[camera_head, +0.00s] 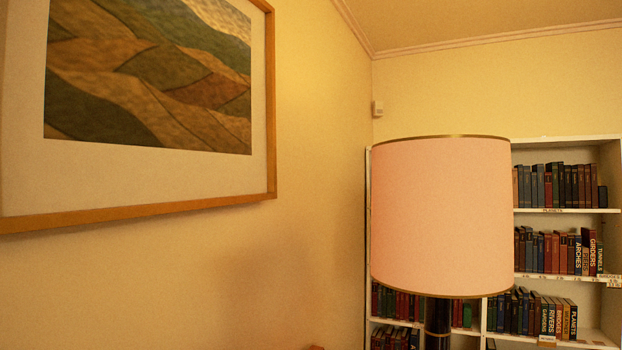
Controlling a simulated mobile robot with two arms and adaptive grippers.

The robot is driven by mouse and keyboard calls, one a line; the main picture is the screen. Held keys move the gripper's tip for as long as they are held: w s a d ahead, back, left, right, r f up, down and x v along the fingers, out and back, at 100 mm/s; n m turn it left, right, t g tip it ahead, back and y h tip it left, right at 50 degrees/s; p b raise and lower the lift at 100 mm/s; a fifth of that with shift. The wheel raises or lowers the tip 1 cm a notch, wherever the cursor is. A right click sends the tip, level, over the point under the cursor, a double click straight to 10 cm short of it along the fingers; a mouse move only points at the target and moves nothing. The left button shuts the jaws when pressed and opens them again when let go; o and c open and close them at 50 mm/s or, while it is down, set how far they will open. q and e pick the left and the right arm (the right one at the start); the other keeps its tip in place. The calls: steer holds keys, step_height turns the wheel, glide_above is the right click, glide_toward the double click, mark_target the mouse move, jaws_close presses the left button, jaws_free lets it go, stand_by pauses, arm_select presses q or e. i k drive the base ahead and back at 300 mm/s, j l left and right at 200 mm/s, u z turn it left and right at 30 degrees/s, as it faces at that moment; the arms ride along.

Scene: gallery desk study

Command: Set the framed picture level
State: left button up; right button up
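The framed picture (150,180) hangs on the yellow wall at the left. It has a thin light-wood frame, a pale mat and a painting of rolling hills in green, brown and ochre. Its left and top parts are cut off by the picture edge. The bottom rail slopes from lower left up to the right, but the wall is seen at an angle, so I cannot tell if it hangs level. Neither of my grippers shows in the head view.
A pink lampshade (441,217) on a dark stand (437,322) stands right of centre. Behind it is a white bookcase (565,218) with several rows of books. The wall below the picture (150,290) looks clear.

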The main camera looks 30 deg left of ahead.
mark_target(113, 110)
steer(key=u, duration=1.55)
